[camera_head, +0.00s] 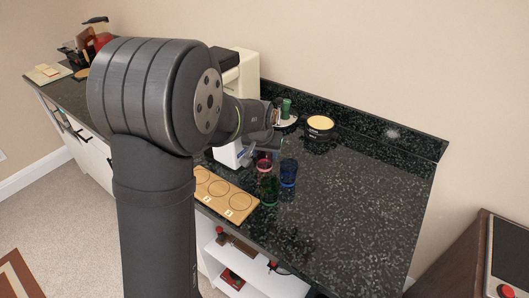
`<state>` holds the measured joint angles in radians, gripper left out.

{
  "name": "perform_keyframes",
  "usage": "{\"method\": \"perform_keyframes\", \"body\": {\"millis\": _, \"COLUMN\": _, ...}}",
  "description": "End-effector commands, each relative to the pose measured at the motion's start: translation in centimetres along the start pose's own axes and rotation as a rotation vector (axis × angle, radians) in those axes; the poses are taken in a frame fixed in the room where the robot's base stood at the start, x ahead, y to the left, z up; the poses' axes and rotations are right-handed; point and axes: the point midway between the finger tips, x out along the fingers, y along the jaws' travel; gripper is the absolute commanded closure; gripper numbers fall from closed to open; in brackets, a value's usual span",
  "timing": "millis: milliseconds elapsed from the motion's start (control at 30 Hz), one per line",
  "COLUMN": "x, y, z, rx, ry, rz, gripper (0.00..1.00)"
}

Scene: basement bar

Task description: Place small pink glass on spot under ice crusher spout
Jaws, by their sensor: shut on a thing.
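The small pink glass (264,163) is low at the front of the black counter, just below my gripper (262,150). My gripper is shut on it; the fingertips are partly hidden by my wrist, and I cannot tell whether the glass touches the counter. The ice crusher appears to be the cream machine (247,72) behind my arm, with a white base (228,153) showing below. My arm hides its middle, its spout and the spot under the spout.
A green glass (269,187) and a blue glass (288,172) stand close to the pink one. A wooden board with marked circles (223,194) lies at the counter's front edge. A dark pot (319,127) and a plate with a green item (286,111) are behind. The counter's right side is clear.

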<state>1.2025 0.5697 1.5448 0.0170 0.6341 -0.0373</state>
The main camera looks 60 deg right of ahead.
Motion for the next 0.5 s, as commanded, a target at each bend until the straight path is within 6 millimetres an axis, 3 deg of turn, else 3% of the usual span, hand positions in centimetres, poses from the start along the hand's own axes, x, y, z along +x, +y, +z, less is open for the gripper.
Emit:
{"method": "perform_keyframes", "body": {"millis": 233, "x": 0.19, "y": 0.0, "z": 0.1, "rx": 0.0, "ry": 0.0, "rz": 0.0, "gripper": 0.77}}
{"method": "perform_keyframes", "body": {"millis": 267, "x": 0.23, "y": 0.0, "z": 0.12, "rx": 0.0, "ry": 0.0, "rz": 0.0, "gripper": 0.5}}
{"method": "perform_keyframes", "body": {"millis": 367, "x": 0.19, "y": 0.0, "z": 0.1, "rx": 0.0, "ry": 0.0, "rz": 0.0, "gripper": 0.3}}
{"method": "perform_keyframes", "body": {"millis": 500, "x": 0.19, "y": 0.0, "z": 0.1, "rx": 0.0, "ry": 0.0, "rz": 0.0, "gripper": 0.3}}
